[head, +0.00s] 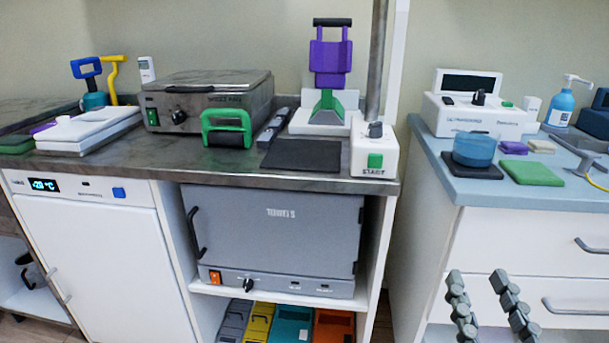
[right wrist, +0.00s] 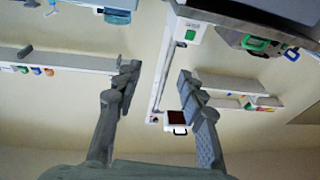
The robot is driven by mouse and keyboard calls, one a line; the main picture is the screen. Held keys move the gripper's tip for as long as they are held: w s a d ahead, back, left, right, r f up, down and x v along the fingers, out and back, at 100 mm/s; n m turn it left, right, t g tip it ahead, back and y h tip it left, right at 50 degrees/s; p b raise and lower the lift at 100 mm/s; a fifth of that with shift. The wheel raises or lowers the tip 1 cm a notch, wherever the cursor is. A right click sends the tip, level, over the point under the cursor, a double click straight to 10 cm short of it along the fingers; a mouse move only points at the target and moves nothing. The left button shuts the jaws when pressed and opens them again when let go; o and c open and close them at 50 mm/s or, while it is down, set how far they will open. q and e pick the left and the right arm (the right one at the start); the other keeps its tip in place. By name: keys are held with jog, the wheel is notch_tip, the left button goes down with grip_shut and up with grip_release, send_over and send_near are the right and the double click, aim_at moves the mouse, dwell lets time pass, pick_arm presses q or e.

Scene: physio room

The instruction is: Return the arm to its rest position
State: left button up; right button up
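My right gripper (head: 477,278) is at the lower right of the head view, in front of the white drawer cabinet (head: 540,243). Its two grey fingers stand well apart with nothing between them. The right wrist view shows the same open, empty gripper (right wrist: 159,72), with the wall and worktop edges behind it. No contact with the cabinet can be made out. My left gripper is not in the head view.
A dark worktop (head: 330,183) carries a wax pan (head: 207,98), a purple and green device (head: 329,65) and a START button box (head: 374,150). A blue-grey worktop (head: 480,187) on the right holds a blue bowl (head: 474,150). Drawer handles (head: 575,307) protrude near my right gripper.

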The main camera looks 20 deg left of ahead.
jog(key=w+d+f+g+h, duration=0.1)
jog(key=d+f+g+h, duration=0.2)
jog(key=f, duration=0.8)
jog(key=d+f+g+h, duration=0.1)
jog(key=d+f+g, duration=0.25)
jog(key=f, duration=0.85)
jog(key=s+d+f+g+h, duration=0.1)
jog(key=s+d+f+g, duration=0.2)
jog(key=f, duration=0.3)
jog(key=s+d+f+m+g+h, duration=0.1)
jog(key=s+d+f+g, duration=0.2)
jog(key=s+d+f, duration=0.2)
jog(key=s+d+f+m+g+h, duration=0.1)
jog(key=s+d+f+g+h, duration=0.1)
jog(key=f, duration=0.6)
jog(key=shift+s+d+f+g, duration=0.3)
jog(key=shift+s+d+g, duration=0.55)
jog(key=shift+s+d, duration=0.35)
jog(key=shift+w+a, duration=0.1)
jog(key=shift+a, duration=0.05)
